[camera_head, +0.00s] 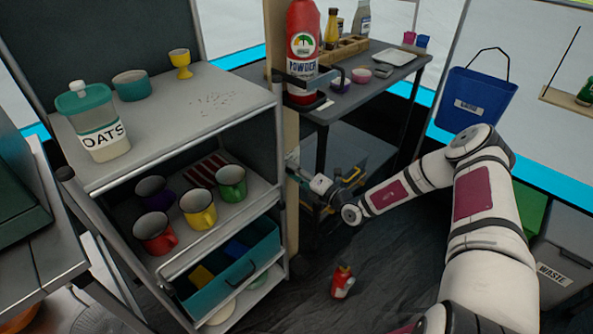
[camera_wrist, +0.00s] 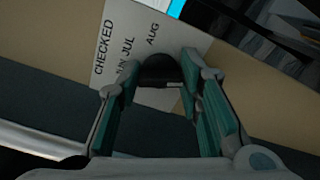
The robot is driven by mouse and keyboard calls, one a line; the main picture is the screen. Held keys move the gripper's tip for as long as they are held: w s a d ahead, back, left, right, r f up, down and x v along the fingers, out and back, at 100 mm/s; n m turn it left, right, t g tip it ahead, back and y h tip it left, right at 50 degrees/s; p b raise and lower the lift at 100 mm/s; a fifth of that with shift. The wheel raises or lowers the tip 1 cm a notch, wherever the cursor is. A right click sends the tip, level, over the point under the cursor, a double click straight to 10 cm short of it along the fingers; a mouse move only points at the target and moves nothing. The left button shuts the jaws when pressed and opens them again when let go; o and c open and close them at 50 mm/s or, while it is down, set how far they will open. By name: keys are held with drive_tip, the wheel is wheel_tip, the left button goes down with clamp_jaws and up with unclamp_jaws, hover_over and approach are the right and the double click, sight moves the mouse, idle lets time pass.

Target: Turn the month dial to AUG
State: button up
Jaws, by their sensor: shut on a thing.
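In the wrist view, a pale card (camera_wrist: 118,34) fixed to a tan post shows CHECKED and the month labels JUN, JUL and AUG (camera_wrist: 152,34). A dark round dial (camera_wrist: 157,66) sits at the card's lower edge in this view, beside the labels. My gripper (camera_wrist: 161,78) has its teal-lined fingers on either side of the dial and is shut on it. The fingers hide part of the dial and card, and I cannot tell which month it points to. In the head view my gripper (camera_head: 303,182) is at the post, and the dial is hidden.
A shelf cart (camera_head: 180,130) with mugs and a teal drawer stands close left of the post (camera_head: 291,130). A dark table (camera_head: 385,75) stands behind. A small red bottle (camera_head: 342,283) stands on the otherwise clear floor.

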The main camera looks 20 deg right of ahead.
drive_tip(key=shift+f+m, duration=0.1)
drive_tip(key=shift+m, duration=2.1)
drive_tip(key=o, duration=1.2)
drive_tip(key=shift+c, duration=0.2)
drive_tip(key=v, duration=1.2)
